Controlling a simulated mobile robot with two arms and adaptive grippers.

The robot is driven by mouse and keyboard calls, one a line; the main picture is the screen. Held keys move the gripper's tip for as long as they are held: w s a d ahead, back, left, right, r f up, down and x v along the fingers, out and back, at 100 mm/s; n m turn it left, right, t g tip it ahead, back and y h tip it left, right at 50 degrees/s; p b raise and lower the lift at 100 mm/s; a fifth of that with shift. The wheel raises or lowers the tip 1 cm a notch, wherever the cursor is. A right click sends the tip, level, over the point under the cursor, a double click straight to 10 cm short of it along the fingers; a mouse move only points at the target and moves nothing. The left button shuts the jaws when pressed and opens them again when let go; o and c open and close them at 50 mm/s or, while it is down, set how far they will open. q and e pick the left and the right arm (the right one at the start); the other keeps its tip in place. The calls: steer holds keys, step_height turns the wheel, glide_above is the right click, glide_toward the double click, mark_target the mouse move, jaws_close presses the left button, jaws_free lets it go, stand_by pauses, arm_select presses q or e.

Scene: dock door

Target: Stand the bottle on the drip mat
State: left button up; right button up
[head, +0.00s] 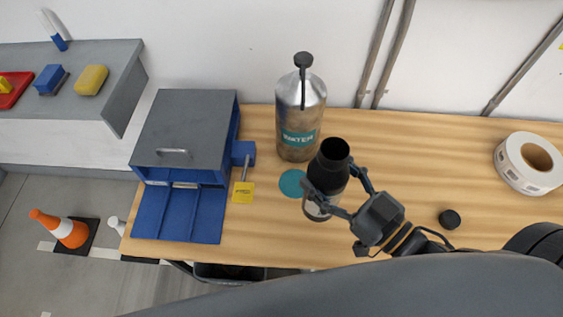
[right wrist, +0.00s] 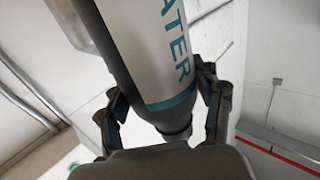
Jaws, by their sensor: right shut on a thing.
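The bottle (head: 328,174) is dark, with an open black mouth at its top and a pale label low down. My right gripper (head: 330,194) is shut around its lower body. In the right wrist view the bottle (right wrist: 158,65) shows a white label with teal letters between the fingers (right wrist: 165,110). The drip mat (head: 293,183) is a flat teal disc on the table, just left of the bottle, its right edge partly hidden behind it. I cannot tell whether the bottle's base touches the table. My left gripper is not in view.
A steel water dispenser (head: 299,115) stands right behind the mat. A blue box with a grey lid (head: 185,135) and a yellow tag (head: 243,192) are to the left. A black cap (head: 449,219) and a tape roll (head: 528,163) lie right on the wooden table (head: 430,150).

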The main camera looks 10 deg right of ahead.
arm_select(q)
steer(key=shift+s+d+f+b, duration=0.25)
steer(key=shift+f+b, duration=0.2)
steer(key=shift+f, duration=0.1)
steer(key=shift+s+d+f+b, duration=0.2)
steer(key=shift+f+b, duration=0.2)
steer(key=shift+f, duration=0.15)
arm_select(e)
steer(key=w+a+f, duration=0.1)
steer(key=w+f, duration=1.1)
steer(key=w, duration=0.1)
steer(key=shift+f, duration=0.35)
steer(key=shift+a, duration=0.1)
steer(key=shift+f, duration=0.15)
steer(key=o, duration=1.3)
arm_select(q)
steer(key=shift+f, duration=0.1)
